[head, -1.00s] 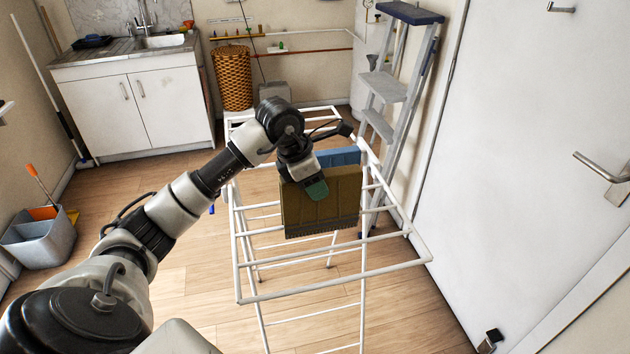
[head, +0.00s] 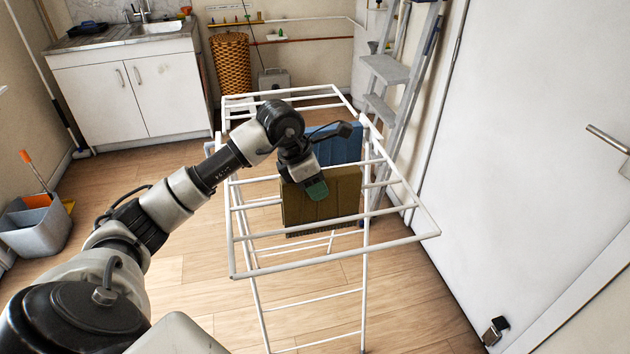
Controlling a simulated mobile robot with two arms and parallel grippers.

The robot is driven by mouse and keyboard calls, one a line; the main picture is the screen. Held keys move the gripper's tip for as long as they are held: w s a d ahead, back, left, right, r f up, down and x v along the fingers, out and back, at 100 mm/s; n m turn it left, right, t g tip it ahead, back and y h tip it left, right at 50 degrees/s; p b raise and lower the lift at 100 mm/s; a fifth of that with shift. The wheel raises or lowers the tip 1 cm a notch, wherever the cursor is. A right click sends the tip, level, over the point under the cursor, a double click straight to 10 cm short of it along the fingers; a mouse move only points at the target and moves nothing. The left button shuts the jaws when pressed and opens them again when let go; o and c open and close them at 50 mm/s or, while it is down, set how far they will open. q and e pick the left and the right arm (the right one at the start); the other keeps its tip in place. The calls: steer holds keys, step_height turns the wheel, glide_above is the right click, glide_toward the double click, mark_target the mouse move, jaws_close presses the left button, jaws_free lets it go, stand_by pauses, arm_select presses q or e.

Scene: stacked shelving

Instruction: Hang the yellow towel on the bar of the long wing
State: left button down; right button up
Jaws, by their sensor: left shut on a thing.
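The yellow towel (head: 335,200) looks dark olive and hangs folded among the bars of the white drying rack (head: 335,258). My left gripper (head: 316,189), with green fingertips, is shut on the towel's upper part. The gripper hides part of its top edge. A near bar of the rack's wing crosses in front of the towel's lower part. I cannot tell whether the towel rests on any bar. A blue towel (head: 341,146) hangs on the rack just behind it. My right gripper is not in view.
A grey stepladder (head: 385,72) stands behind the rack, near the white door (head: 530,150) on the right. A wicker basket (head: 231,65) and a sink cabinet (head: 130,95) stand at the back. A grey bucket (head: 37,222) is at left. Floor between bucket and rack is clear.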

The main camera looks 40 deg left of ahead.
arm_select(q)
steer(key=shift+f+b, duration=1.25)
steer(key=shift+f, duration=0.6)
steer(key=c, duration=0.6)
jaws_free()
steer(key=v, duration=1)
steer(key=shift+s+r+b, duration=0.15)
steer(key=shift+r+b, duration=0.15)
steer(key=shift+r, duration=0.1)
